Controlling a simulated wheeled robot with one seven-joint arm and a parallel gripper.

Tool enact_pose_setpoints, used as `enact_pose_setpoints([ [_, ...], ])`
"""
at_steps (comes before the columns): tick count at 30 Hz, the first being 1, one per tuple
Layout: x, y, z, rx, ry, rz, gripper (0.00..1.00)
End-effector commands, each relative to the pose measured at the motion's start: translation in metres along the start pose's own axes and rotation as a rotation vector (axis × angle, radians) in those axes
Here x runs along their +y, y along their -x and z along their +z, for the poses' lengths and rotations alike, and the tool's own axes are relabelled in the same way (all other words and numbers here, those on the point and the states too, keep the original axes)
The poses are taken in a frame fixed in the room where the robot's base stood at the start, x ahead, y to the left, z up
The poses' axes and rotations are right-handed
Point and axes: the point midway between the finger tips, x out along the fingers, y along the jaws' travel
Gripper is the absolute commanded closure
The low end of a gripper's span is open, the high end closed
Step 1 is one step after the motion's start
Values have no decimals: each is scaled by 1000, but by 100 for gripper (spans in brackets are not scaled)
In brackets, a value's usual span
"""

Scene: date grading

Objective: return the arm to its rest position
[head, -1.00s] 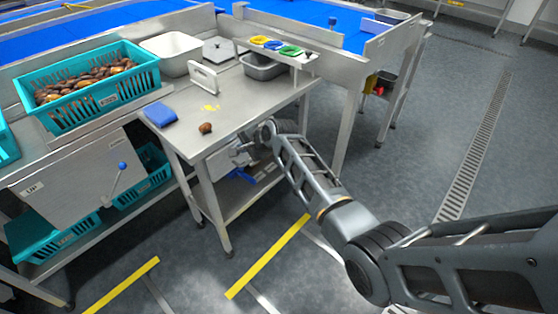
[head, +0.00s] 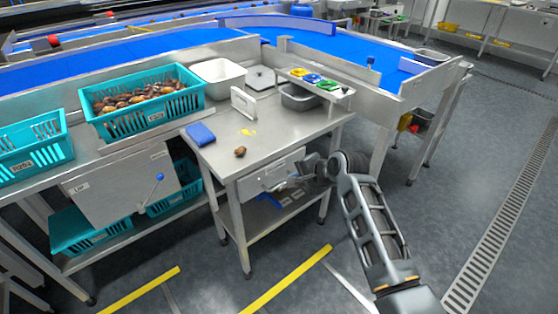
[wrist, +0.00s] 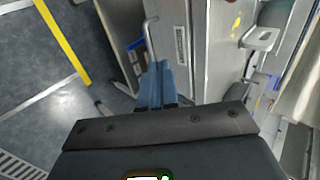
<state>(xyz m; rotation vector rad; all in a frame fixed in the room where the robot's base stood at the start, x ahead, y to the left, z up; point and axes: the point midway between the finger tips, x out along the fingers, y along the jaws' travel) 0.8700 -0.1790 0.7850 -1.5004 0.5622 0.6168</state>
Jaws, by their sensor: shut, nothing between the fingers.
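My gripper (head: 302,176) is at the right front of the small steel table (head: 216,172), below its top and beside the drawer front (head: 268,172). In the wrist view the blue fingers of my gripper (wrist: 164,68) are together with nothing between them. A bent metal bar handle (wrist: 151,38) on a grey front lies just beyond the fingertips. I cannot tell whether they touch. My forearm comes in from the lower right in the head view.
A brown date (head: 240,152) and a blue cloth-like block (head: 201,134) lie on the tabletop. A teal crate of dates (head: 150,118) stands to the left. A shelf with blue items is below the drawer. Open floor (head: 440,225) lies to the right.

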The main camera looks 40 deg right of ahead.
Motion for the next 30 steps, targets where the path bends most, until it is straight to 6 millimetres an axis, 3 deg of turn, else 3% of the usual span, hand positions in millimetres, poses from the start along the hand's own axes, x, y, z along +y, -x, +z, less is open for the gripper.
enact_pose_setpoints([
  [7,1,2,0,0,1,0,100],
  [11,16,3,8,10,33,-2,100],
  [14,43,10,22,31,99,-10,100],
  [20,108,40,59,92,306,-43,100],
  [24,147,72,83,132,459,-69,100],
  [30,189,131,114,185,681,-109,100],
])
